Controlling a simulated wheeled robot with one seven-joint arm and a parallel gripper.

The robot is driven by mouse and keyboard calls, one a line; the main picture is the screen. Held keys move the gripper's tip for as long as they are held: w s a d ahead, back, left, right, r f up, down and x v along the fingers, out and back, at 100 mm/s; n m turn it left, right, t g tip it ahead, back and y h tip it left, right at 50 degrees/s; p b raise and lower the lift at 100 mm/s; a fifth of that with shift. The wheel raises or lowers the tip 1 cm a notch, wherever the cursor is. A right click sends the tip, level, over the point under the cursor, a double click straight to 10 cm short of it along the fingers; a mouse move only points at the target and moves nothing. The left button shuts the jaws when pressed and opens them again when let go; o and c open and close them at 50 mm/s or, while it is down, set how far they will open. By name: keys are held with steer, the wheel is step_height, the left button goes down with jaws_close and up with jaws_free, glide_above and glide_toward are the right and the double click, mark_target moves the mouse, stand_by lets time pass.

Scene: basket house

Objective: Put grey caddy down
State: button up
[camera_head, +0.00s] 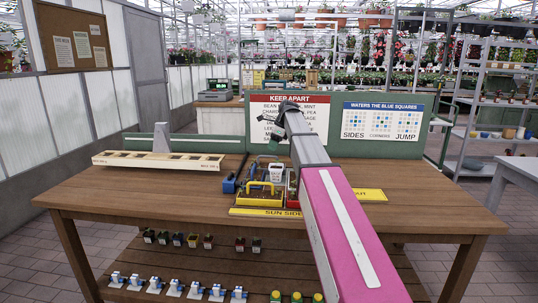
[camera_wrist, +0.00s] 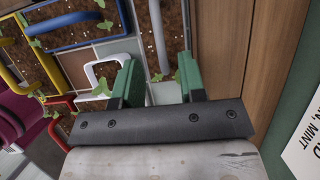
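In the wrist view my gripper (camera_wrist: 158,64) has two green fingers standing apart with a clear gap. Another pale bar (camera_wrist: 158,30) runs up the picture in line with the gap, over brown soil with seedlings. I cannot tell which of these belongs to the grey caddy. In the head view a pale handle (camera_head: 276,171) shows among the caddies on the table. My fingers are not clear there.
A yellow caddy (camera_head: 264,196), a blue one (camera_head: 229,185) and a red one (camera_head: 292,184) crowd together on the table (camera_head: 130,195). A long cream tray (camera_head: 158,160) stands at the left. Signs (camera_head: 383,122) back the table. The table's left front is clear.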

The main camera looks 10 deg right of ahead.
steer(key=v, duration=0.6)
